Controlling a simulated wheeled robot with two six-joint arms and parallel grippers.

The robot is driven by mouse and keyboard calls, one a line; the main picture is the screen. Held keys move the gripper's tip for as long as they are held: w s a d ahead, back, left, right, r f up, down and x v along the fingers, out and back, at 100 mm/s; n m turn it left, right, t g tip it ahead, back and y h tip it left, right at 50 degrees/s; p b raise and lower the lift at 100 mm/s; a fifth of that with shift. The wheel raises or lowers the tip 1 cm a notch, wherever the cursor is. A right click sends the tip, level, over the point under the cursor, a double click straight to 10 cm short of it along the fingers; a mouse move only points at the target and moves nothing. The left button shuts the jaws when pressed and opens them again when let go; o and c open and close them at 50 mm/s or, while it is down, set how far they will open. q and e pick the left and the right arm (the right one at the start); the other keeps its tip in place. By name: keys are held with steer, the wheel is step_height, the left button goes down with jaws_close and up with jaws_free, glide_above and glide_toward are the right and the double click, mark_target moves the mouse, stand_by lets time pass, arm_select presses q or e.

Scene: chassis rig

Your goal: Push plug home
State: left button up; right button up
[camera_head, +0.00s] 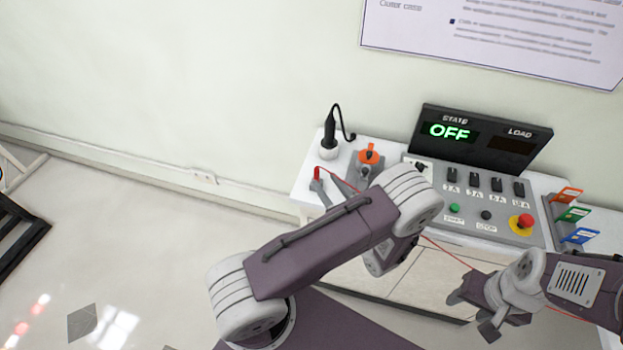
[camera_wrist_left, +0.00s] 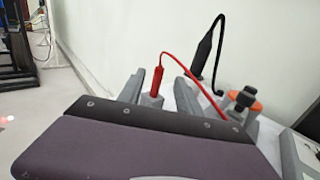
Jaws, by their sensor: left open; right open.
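A red plug (camera_head: 317,173) stands upright at the left end of the white bench, with a thin red cable. In the left wrist view the red plug (camera_wrist_left: 157,82) rises from a grey holder (camera_wrist_left: 152,100); I cannot tell how deep it sits. My left gripper (camera_wrist_left: 160,74) is open; grey finger-like pieces show on either side of the plug, apart from it. My right gripper (camera_head: 477,310) is open and empty in front of the bench's right part.
A black handle (camera_head: 329,132) with a black cable stands in a white holder behind the plug. An orange-ringed part (camera_head: 368,154) is beside it. A control panel (camera_head: 480,207) has switches and buttons; its display (camera_head: 450,130) reads OFF. Coloured tags (camera_head: 573,214) stand at right.

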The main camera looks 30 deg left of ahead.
mark_target(318, 172)
arm_select(q)
steer(key=x, duration=0.3)
steer(key=shift+a+r+p, duration=0.15)
steer(key=shift+a+p, duration=0.25)
steer(key=shift+a, duration=0.1)
steer(key=shift+w+a, duration=0.2)
steer(key=shift+w, duration=0.05)
steer(key=p+x, duration=0.1)
steer(key=x, duration=0.4)
steer(key=shift+d, duration=0.15)
steer(key=c, duration=0.3)
jaws_close()
